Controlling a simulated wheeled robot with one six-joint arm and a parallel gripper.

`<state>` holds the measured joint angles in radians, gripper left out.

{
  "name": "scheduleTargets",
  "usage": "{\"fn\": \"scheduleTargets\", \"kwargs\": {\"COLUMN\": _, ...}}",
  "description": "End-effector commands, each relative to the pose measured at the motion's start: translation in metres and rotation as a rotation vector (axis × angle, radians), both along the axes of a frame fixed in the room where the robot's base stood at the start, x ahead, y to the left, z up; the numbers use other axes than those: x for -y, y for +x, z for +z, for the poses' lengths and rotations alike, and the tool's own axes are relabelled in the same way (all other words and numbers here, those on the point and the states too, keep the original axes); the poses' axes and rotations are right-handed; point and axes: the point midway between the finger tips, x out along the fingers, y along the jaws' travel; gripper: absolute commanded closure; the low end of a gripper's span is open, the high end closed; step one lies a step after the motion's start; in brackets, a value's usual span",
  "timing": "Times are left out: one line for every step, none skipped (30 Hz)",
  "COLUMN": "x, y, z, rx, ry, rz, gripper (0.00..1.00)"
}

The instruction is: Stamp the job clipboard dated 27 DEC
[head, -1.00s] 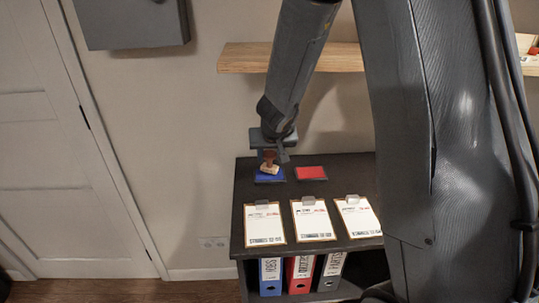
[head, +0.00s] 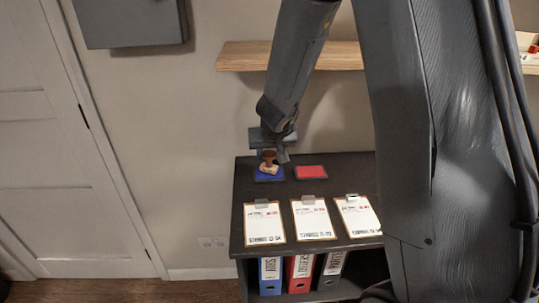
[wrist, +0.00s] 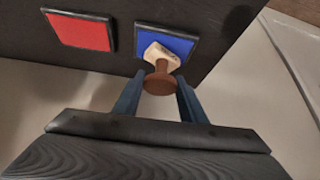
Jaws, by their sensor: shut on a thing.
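A rubber stamp with a brown handle and pale wooden base (head: 270,168) is at the blue ink pad (head: 284,176). My gripper (head: 271,152) is shut on its handle from the wall side. In the wrist view the stamp (wrist: 161,76) is between the two fingers, its base over the blue pad (wrist: 180,44); I cannot tell whether it touches. Three clipboards lie in a row in front: left (head: 264,224), middle (head: 313,220) and right (head: 358,217). Their dates are too small to read.
A red ink pad (head: 311,172) lies right of the blue one, also in the wrist view (wrist: 80,32). The dark cabinet top (head: 245,190) holds everything, with binders (head: 300,272) below. A wooden shelf (head: 240,56) is on the wall behind.

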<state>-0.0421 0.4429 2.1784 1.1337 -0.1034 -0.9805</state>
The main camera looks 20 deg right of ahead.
Motion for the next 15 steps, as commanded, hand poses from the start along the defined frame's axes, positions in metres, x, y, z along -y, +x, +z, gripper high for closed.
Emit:
{"fn": "scheduleTargets", "kwargs": {"x": 0.0000, "y": 0.0001, "z": -0.0008, "rx": 0.000, "ry": 0.000, "rz": 0.000, "gripper": 0.77}}
{"fn": "scheduleTargets", "kwargs": {"x": 0.0001, "y": 0.0001, "z": -0.0011, "rx": 0.000, "ry": 0.000, "rz": 0.000, "gripper": 0.77}}
{"fn": "scheduleTargets", "kwargs": {"x": 0.0001, "y": 0.0001, "z": -0.0015, "rx": 0.000, "ry": 0.000, "rz": 0.000, "gripper": 0.77}}
{"fn": "scheduleTargets", "kwargs": {"x": 0.0001, "y": 0.0001, "z": -0.0018, "rx": 0.000, "ry": 0.000, "rz": 0.000, "gripper": 0.77}}
{"fn": "scheduleTargets", "kwargs": {"x": 0.0001, "y": 0.0001, "z": -0.0021, "rx": 0.000, "ry": 0.000, "rz": 0.000, "gripper": 0.77}}
{"fn": "scheduleTargets", "kwargs": {"x": 0.0001, "y": 0.0001, "z": -0.0026, "rx": 0.000, "ry": 0.000, "rz": 0.000, "gripper": 0.77}}
{"fn": "scheduleTargets", "kwargs": {"x": 0.0001, "y": 0.0001, "z": -0.0028, "rx": 0.000, "ry": 0.000, "rz": 0.000, "gripper": 0.77}}
{"fn": "scheduleTargets", "kwargs": {"x": 0.0001, "y": 0.0000, "z": -0.0031, "rx": 0.000, "ry": 0.001, "rz": -0.001, "gripper": 0.77}}
{"fn": "scheduleTargets", "kwargs": {"x": 0.0001, "y": 0.0001, "z": -0.0035, "rx": 0.000, "ry": 0.001, "rz": -0.001, "gripper": 0.77}}
{"fn": "scheduleTargets", "kwargs": {"x": 0.0001, "y": 0.0001, "z": -0.0037, "rx": 0.000, "ry": 0.001, "rz": -0.001, "gripper": 0.77}}
{"fn": "scheduleTargets", "kwargs": {"x": 0.0001, "y": 0.0001, "z": -0.0041, "rx": 0.000, "ry": 0.001, "rz": -0.001, "gripper": 0.77}}
{"fn": "scheduleTargets", "kwargs": {"x": 0.0001, "y": 0.0001, "z": -0.0044, "rx": 0.000, "ry": 0.001, "rz": -0.001, "gripper": 0.77}}
{"fn": "scheduleTargets", "kwargs": {"x": 0.0001, "y": 0.0000, "z": -0.0047, "rx": 0.000, "ry": 0.001, "rz": -0.001, "gripper": 0.77}}
{"fn": "scheduleTargets", "kwargs": {"x": 0.0001, "y": 0.0000, "z": -0.0051, "rx": 0.000, "ry": 0.001, "rz": -0.001, "gripper": 0.77}}
{"fn": "scheduleTargets", "kwargs": {"x": 0.0001, "y": 0.0000, "z": -0.0054, "rx": 0.000, "ry": 0.001, "rz": -0.001, "gripper": 0.77}}
